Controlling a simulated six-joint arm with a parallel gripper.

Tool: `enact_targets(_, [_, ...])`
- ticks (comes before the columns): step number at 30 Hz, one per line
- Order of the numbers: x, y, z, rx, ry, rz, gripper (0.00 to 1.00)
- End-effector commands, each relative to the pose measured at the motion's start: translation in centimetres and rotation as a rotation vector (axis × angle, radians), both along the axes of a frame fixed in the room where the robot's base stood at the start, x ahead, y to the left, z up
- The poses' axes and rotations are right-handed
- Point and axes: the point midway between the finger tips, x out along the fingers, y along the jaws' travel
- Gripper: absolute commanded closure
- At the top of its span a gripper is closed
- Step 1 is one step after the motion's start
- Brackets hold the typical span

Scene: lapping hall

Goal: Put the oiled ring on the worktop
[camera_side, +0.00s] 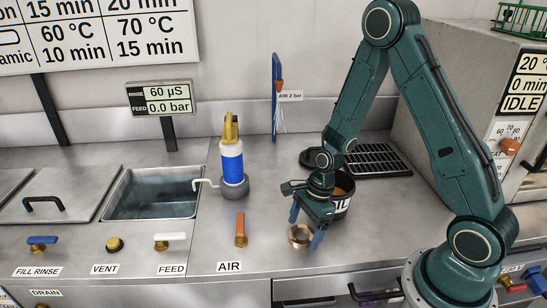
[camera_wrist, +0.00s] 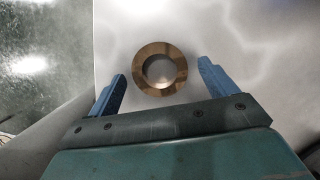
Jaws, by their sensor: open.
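The copper-coloured ring (camera_side: 292,240) appears to lie flat on the grey worktop (camera_side: 215,205), near its front edge, just below my gripper (camera_side: 305,227). In the wrist view the ring (camera_wrist: 160,91) shows whole, with bare worktop through its hole. My gripper (camera_wrist: 162,72) is open, with one blue finger on each side of the ring and a gap to each. Nothing is held. Whether oil coats the ring cannot be told.
A dark pot labelled OIL (camera_side: 341,209) stands right behind my gripper, with a black drain grate (camera_side: 375,160) beyond. A blue-and-yellow bottle (camera_side: 232,165), a sink (camera_side: 153,193) and an AIR valve (camera_side: 241,230) are to the left.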

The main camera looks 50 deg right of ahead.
Motion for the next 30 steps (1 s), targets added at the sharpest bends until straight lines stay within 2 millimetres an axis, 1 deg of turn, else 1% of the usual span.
enact_targets(8, [-0.2, -0.6, 2.3, 0.000, -0.003, -0.002, 0.16])
enact_targets(24, [-0.9, -2.2, 8.5, -0.001, -0.004, -0.001, 0.16])
enact_targets(30, [-1.1, -2.7, 10.4, 0.000, -0.001, -0.001, 0.16])
